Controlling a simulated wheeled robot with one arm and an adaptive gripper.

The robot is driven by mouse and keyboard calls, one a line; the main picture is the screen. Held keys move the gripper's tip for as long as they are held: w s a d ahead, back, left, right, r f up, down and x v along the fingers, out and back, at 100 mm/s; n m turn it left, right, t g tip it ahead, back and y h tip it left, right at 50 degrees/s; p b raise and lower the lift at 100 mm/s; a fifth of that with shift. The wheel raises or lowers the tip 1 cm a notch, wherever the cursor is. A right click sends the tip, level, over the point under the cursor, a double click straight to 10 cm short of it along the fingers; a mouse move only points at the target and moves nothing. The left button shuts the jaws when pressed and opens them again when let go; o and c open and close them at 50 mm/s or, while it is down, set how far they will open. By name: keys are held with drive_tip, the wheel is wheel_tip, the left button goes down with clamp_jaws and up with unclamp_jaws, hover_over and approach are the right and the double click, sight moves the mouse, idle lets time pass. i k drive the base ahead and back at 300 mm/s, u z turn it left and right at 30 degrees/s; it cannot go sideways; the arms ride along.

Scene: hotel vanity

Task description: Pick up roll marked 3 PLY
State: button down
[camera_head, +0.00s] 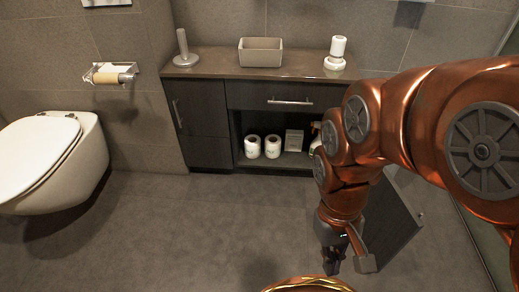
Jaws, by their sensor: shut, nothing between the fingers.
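Two white paper rolls stand upright side by side on the open lower shelf of the vanity, a left roll (252,147) and a right roll (271,147). Both have dark print facing me, too small to read, so I cannot tell which is marked 3 PLY. My gripper (348,263) points down at the lower right, in front of the cabinet and well apart from the rolls. It is shut and holds nothing. My arm hides the right part of the shelf.
A pale box (294,140) and a partly hidden spray bottle (315,143) stand right of the rolls. An open dark cabinet door (397,222) juts out behind my gripper. A basket rim (300,283) shows at the bottom edge. The toilet (75,180) is left; the middle floor is clear.

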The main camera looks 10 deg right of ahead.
sight(273, 146)
drive_tip(key=z, duration=2.85)
drive_tip(key=k, duration=1.85)
drive_tip(key=u, duration=1.85)
drive_tip(key=i, duration=0.5)
